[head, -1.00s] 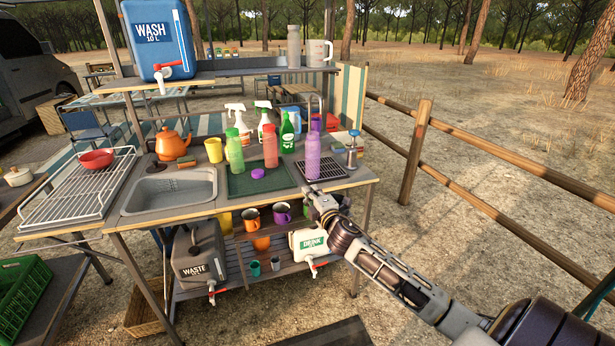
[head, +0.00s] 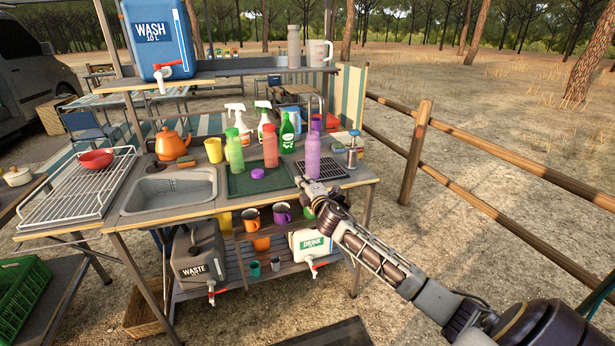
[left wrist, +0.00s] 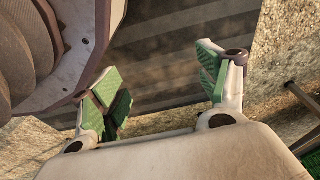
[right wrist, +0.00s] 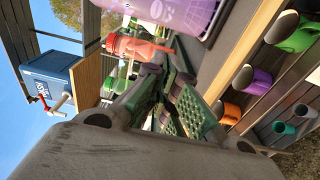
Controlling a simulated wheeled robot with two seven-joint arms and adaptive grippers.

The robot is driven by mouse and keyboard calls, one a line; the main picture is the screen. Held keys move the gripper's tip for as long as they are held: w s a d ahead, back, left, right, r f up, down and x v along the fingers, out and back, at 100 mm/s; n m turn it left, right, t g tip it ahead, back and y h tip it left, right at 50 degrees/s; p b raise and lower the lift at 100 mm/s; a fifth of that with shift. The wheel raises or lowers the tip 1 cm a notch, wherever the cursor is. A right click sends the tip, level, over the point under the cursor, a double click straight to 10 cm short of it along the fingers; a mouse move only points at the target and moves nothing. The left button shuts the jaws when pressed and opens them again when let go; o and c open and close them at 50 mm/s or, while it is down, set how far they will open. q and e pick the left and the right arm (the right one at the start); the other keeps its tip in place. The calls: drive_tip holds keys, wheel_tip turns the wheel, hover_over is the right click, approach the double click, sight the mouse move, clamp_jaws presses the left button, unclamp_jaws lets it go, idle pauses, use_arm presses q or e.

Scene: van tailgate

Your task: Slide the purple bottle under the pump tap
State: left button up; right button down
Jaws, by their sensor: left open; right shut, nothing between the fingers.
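The purple bottle (head: 312,157) stands upright on the counter at the front left edge of the black drain grate (head: 333,168). Its lower part shows large in the right wrist view (right wrist: 187,14). The arched grey tap spout (head: 318,101) rises behind the bottle and the grate; its base is partly hidden. My right gripper (head: 300,182) is shut and empty, at the counter's front edge just in front and left of the bottle's base. Contact with the bottle cannot be told. My left gripper (left wrist: 160,92) is open and empty, and out of the head view.
A metal pump-like piece (head: 352,155) stands right of the grate.

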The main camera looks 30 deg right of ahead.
sight(313, 155)
drive_tip(key=shift+w+d, duration=1.65)
drive_tip(key=shift+d, duration=0.05)
use_arm(q)
drive_tip(key=shift+w+d+r, duration=0.3)
drive_tip(key=shift+r, duration=0.3)
drive_tip(key=shift+s+f, duration=0.15)
drive_tip(key=shift+s, duration=0.1)
use_arm(e)
drive_tip(key=shift+d, duration=0.15)
